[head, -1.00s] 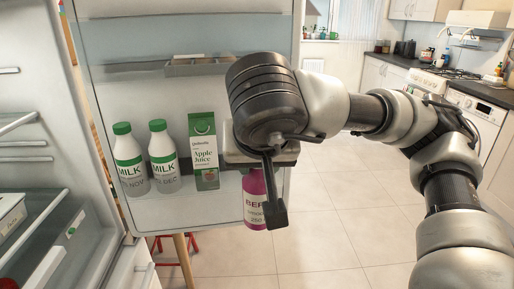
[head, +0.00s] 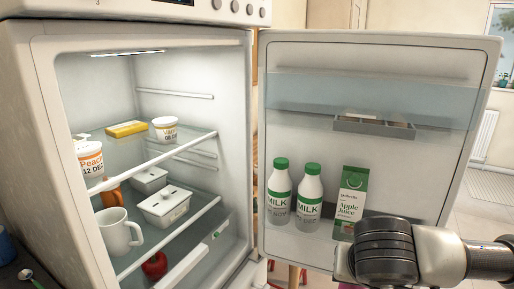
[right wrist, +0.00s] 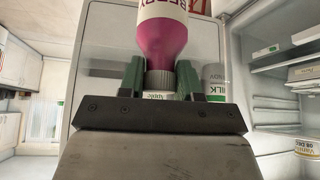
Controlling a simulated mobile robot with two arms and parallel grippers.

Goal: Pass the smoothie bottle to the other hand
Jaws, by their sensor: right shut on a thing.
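The smoothie bottle (right wrist: 166,38) is purple with a pale label and a grey cap. It fills the top centre of the right wrist view, inverted there, with its far end cut off by the frame. My right gripper (right wrist: 160,82) is shut on it at the cap and neck, with a green-grey finger on each side. In the head view only a sliver of purple shows at the bottom edge, beside my right wrist at lower right; the fingers are hidden there. My left gripper is in neither view.
The open fridge door (head: 375,55) holds two milk bottles (head: 279,190) and an apple juice carton (head: 350,203) close to my right wrist. Fridge shelves (head: 180,150) on the left hold a white mug (head: 117,231), tubs (head: 165,205) and a red apple (head: 154,265).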

